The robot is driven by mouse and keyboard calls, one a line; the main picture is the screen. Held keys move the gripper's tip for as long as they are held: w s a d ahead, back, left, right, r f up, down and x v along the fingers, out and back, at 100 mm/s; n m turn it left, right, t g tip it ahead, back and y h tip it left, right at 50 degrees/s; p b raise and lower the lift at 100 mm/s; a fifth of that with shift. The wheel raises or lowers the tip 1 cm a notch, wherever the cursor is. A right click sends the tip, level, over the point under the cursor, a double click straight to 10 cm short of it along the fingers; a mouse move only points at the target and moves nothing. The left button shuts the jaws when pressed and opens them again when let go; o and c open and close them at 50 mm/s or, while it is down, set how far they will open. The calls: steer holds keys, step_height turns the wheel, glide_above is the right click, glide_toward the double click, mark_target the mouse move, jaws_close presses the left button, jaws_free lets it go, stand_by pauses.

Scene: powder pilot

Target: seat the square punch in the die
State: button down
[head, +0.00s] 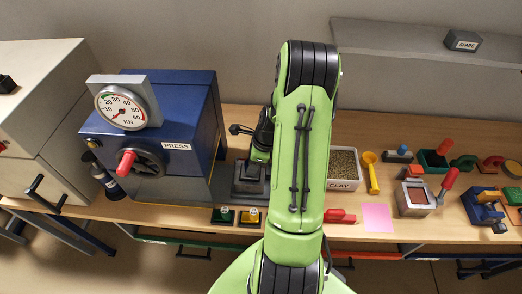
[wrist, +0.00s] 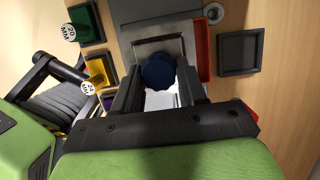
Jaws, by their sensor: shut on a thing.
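My gripper (wrist: 158,80) is shut on a dark blue round-topped piece (wrist: 157,69), which looks like the punch's knob. The piece sits between the two dark fingers in the wrist view; its lower part is hidden, so I cannot tell whether it is square. A bright metal block with a squarish frame (wrist: 160,45), possibly the die, lies beneath and just beyond it. I cannot tell whether the punch touches it or is inside it. In the head view my arm hides most of this spot beside the blue press (head: 185,110).
Green (head: 223,216) and yellow (head: 249,216) trays lie at the bench front. In the wrist view, a red strip (wrist: 202,45) and dark square tray (wrist: 238,57) lie at right.

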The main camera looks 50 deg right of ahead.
steer(key=shift+f, duration=0.25)
steer(key=c, duration=0.5)
jaws_free()
steer(key=shift+c, duration=0.2)
steer(key=shift+c, duration=0.4)
steer(key=shift+c, duration=1)
step_height(320, 180, up, 7)
steer(key=p, duration=0.5)
steer(key=shift+r+p, duration=0.1)
steer(key=shift+p, duration=0.3)
